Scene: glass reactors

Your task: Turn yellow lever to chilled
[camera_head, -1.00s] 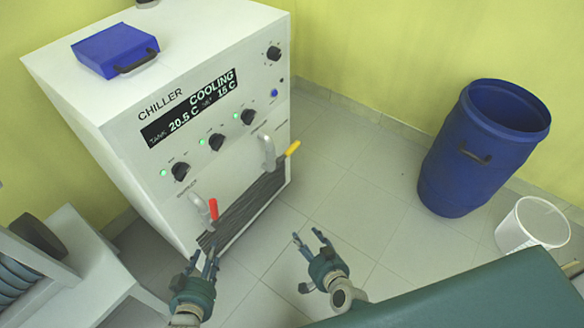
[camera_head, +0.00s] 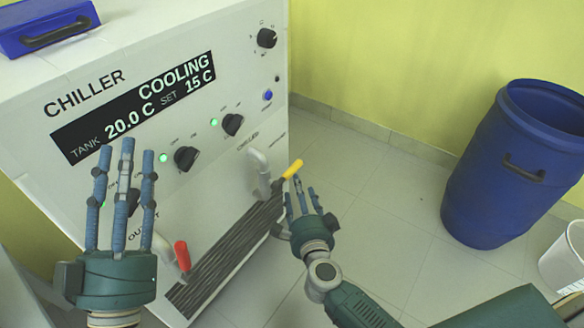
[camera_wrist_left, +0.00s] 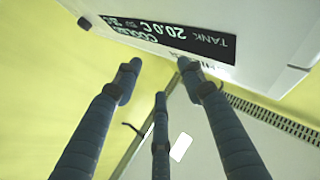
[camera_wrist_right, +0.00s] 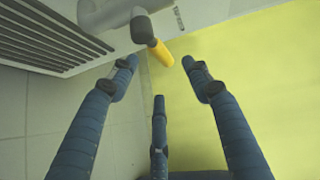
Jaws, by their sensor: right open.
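The yellow lever (camera_head: 293,169) sits on a grey pipe fitting low on the right of the chiller's front (camera_head: 245,75). Its handle points up and right, past the chiller's right edge. My right gripper (camera_head: 301,184) is open and empty, with its fingertips just below and beside the handle. In the right wrist view the yellow handle (camera_wrist_right: 160,53) lies beyond the spread fingers, apparently not gripped; contact cannot be told. My left gripper (camera_head: 125,150) is open and empty in front of the chiller's left side, hiding part of the panel. Small labels by the lever are hard to read.
A red-handled lever (camera_head: 182,256) is at lower left, close to my left gripper. The display (camera_head: 130,105) reads COOLING, tank 20.0 C, set 15 C. A blue barrel (camera_head: 515,165) and a white bucket (camera_head: 565,258) stand right. Floor between is clear.

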